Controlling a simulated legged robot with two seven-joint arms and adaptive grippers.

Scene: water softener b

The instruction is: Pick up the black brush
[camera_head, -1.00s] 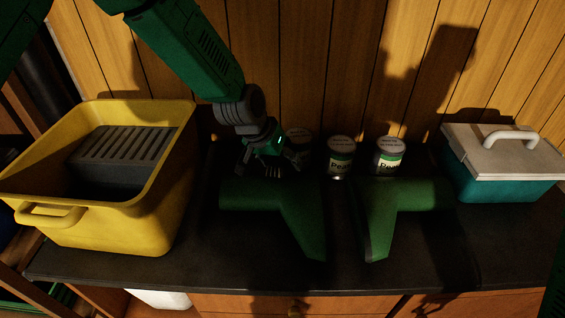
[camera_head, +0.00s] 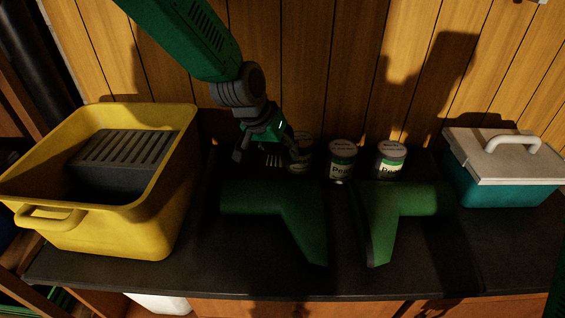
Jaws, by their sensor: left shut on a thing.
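My left gripper (camera_head: 266,158) hangs above the back of the dark worktop, left of a row of cans, with its fingers pointing down. It is shut on a dark thing that barely stands out from the dark worktop and shadow. A few pale prong-like strips show between the fingers. I cannot make out the shape of a black brush there, and no other black brush is clearly seen. My right gripper is not in view.
Cans (camera_head: 341,160) (camera_head: 390,160) (camera_head: 300,153) stand along the wooden wall, the leftmost just right of my gripper. Two green angled objects (camera_head: 300,225) (camera_head: 383,220) lie in front. A yellow tub (camera_head: 120,225) stands left, a teal box with a pale lid (camera_head: 503,168) right.

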